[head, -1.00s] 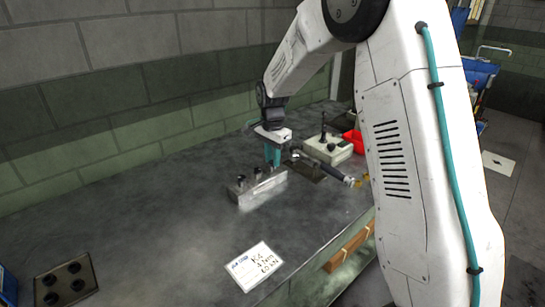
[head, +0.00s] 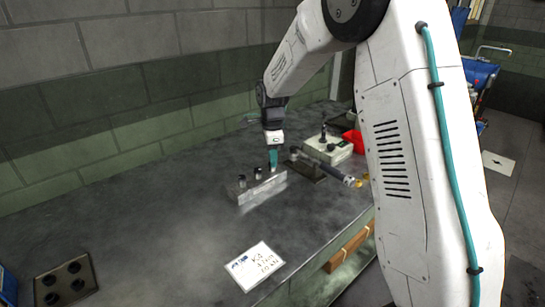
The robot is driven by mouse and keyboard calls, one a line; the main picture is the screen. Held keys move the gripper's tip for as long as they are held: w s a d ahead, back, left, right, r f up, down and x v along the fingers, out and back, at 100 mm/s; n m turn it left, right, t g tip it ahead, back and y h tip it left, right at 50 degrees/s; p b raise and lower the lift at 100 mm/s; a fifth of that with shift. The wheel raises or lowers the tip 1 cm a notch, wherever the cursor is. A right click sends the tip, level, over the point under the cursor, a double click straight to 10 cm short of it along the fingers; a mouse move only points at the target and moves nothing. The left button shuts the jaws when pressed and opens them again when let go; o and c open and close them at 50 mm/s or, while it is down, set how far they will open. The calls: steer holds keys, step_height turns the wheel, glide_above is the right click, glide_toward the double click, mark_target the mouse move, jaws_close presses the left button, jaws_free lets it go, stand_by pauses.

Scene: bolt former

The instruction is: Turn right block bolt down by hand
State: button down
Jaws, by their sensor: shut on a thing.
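The metal block (head: 262,191) is a low grey bar on the dark bench top. Two dark bolts stand up from it, the left bolt (head: 241,182) and the middle bolt (head: 258,174). My gripper (head: 273,167) points straight down over the block's right end, its teal fingers shut on the right block bolt. The fingers hide that bolt, so how far it stands out of the block cannot be seen.
A wrench-like tool with a dark handle (head: 335,172) lies just right of the block. A pale box (head: 330,149) and a red bin (head: 355,140) stand behind it. A white card (head: 254,266) lies in front, and a dark plate with round holes (head: 64,283) at front left.

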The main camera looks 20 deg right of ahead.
steer(key=shift+w+r, duration=0.15)
steer(key=shift+r, duration=0.05)
steer(key=c, duration=1.3)
jaws_free()
steer(key=shift+o, duration=0.3)
steer(key=shift+f, duration=0.1)
step_height(320, 180, up, 8)
steer(key=shift+f, duration=0.1)
